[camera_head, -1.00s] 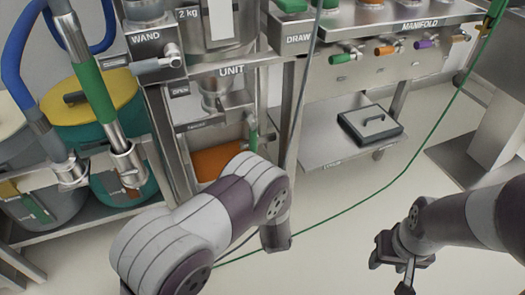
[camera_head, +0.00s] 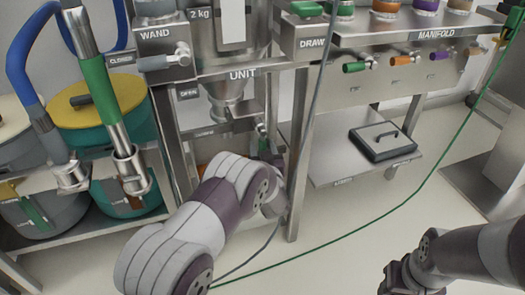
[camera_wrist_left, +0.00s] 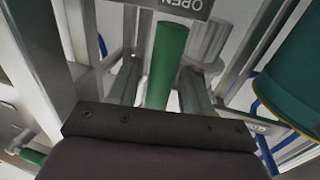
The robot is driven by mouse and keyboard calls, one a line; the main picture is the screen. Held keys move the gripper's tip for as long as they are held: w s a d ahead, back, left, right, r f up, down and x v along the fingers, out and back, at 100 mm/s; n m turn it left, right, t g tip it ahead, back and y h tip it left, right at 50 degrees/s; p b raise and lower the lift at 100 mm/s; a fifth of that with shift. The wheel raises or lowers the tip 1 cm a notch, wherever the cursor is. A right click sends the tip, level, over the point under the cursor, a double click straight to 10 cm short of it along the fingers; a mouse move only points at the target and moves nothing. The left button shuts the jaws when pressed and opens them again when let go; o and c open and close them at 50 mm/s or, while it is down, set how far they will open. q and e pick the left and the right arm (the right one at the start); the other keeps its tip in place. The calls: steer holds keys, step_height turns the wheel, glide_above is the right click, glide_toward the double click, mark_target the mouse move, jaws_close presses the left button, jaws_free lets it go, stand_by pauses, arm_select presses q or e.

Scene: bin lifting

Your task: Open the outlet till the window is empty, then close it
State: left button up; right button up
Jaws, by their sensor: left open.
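The steel unit (camera_head: 243,66) stands at the centre, with a pale upright window panel (camera_head: 232,22) beside the 2 kg label; its fill level cannot be told. Below are a funnel-shaped outlet (camera_head: 226,100) and an OPEN plate (camera_head: 188,93). A green handle (camera_head: 263,138) shows right of the funnel, partly hidden by my left arm. My left gripper (camera_head: 270,158) is at this handle, largely hidden by its own wrist. In the left wrist view the green handle (camera_wrist_left: 167,62) runs between the open fingers; contact cannot be told. My right gripper (camera_head: 398,278) is low right, cut by the frame edge.
A green hose (camera_head: 380,222) crosses the open floor.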

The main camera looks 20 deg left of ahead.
arm_select(q)
steer(key=shift+c, duration=0.4)
jaws_close()
steer(key=shift+s+a+r+m+p, duration=0.2)
steer(key=shift+m+p, duration=0.2)
steer(key=shift+p, duration=0.45)
steer(key=s+a+r+m+g+p, duration=0.1)
steer(key=m+p, duration=0.3)
steer(key=p, duration=0.2)
steer(key=s+a+r+m+g+p, duration=0.1)
steer(key=a+r+m+p, duration=0.1)
steer(key=m+p, duration=0.2)
steer(key=s+a+r+m+g+y+p, duration=0.1)
steer(key=r+m+p, duration=0.1)
steer(key=m+p, duration=0.2)
steer(key=shift+s+a+m+p, duration=0.1)
steer(key=shift+a+m+p, duration=0.3)
steer(key=shift+p, duration=1.4)
steer(key=shift+r+m+g+y+p, duration=0.3)
steer(key=shift+r+m+y+p, duration=0.15)
steer(key=shift+m+p, duration=0.6)
steer(key=shift+r, duration=0.1)
